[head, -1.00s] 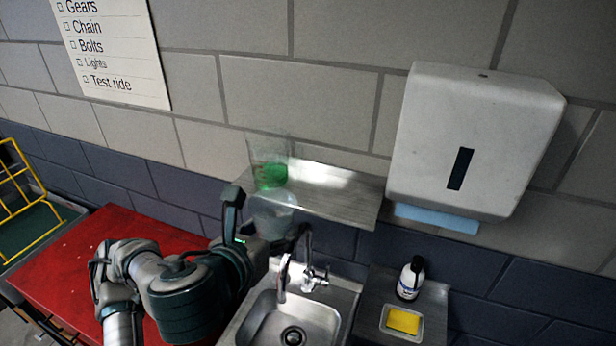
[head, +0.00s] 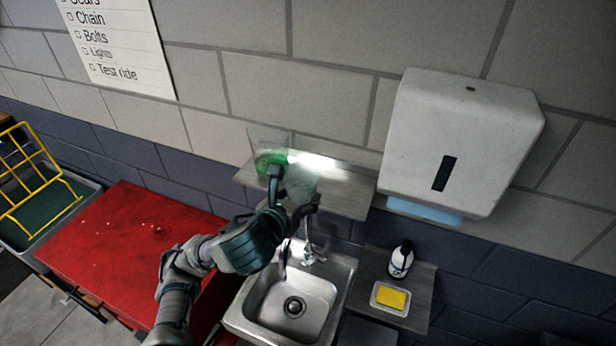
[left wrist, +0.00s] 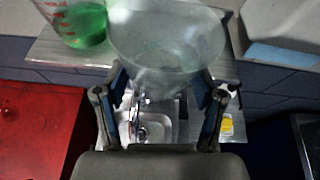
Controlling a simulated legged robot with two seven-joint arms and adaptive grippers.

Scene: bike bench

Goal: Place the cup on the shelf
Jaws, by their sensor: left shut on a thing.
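A clear, see-through cup (head: 301,184) is held by my left gripper (head: 290,192) in front of the shelf. In the left wrist view the cup (left wrist: 165,45) sits between the two fingers of the gripper (left wrist: 163,92), which are shut on it. The grey shelf (head: 345,190) is fixed to the wall above the sink. A clear beaker with green liquid (head: 268,165) stands at the shelf's left end, close behind the cup; it also shows in the left wrist view (left wrist: 85,25). I cannot tell whether the cup touches the shelf. My right gripper is not in view.
A white towel dispenser (head: 460,140) hangs right of the shelf. Below are a sink (head: 265,310) with a tap (head: 310,245), a soap bottle (head: 401,260) and a yellow sponge (head: 391,297). A red cabinet top (head: 120,235) is at left. The shelf's right part is clear.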

